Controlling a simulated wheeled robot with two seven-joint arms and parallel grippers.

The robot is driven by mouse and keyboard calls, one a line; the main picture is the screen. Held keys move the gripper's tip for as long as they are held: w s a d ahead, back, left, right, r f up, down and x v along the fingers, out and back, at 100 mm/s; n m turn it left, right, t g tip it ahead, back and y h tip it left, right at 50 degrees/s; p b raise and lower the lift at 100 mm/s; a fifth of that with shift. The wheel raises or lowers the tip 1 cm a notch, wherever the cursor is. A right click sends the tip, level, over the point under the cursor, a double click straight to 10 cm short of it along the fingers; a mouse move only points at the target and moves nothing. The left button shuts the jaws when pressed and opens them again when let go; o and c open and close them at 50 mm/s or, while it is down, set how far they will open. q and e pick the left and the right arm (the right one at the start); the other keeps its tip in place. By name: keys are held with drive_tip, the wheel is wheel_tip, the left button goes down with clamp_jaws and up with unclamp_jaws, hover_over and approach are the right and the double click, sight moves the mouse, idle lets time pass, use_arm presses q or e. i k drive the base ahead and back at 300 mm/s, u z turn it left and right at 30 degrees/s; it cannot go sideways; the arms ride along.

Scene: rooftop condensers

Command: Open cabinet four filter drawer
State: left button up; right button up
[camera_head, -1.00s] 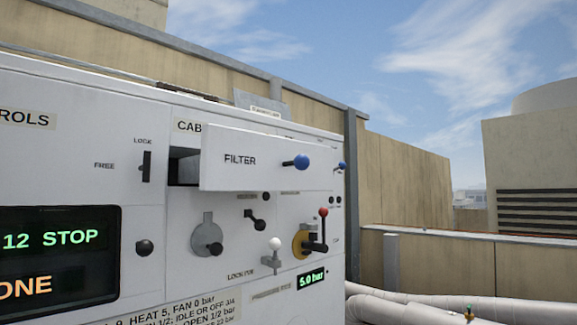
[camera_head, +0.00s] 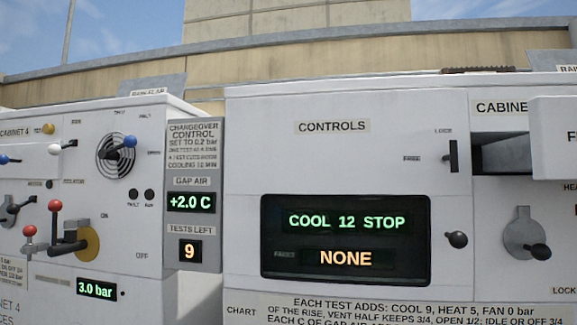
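Cabinet 4 (camera_head: 130,228) is the white cabinet at the left, partly cut off by the left edge. Its name label (camera_head: 15,131) is at the upper left. A blue knob (camera_head: 5,160) sits at the left edge below that label; whether it belongs to the filter drawer I cannot tell, as no filter label shows there. Another cabinet at the right has an open drawer (camera_head: 558,140) sticking out, cut off by the right edge; only the start of its lettering shows. Neither of my grippers is in view.
A controls panel (camera_head: 332,127) fills the middle, its display (camera_head: 345,240) reading COOL 12 STOP and NONE. A grey changeover panel (camera_head: 194,150) stands beside cabinet 4. Red-knobbed levers (camera_head: 56,206) stick out from cabinet 4. A beige wall (camera_head: 400,55) is behind.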

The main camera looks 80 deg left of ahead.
sight(34, 160)
drive_tip(key=u, duration=5.7)
drive_tip(key=i, duration=0.95)
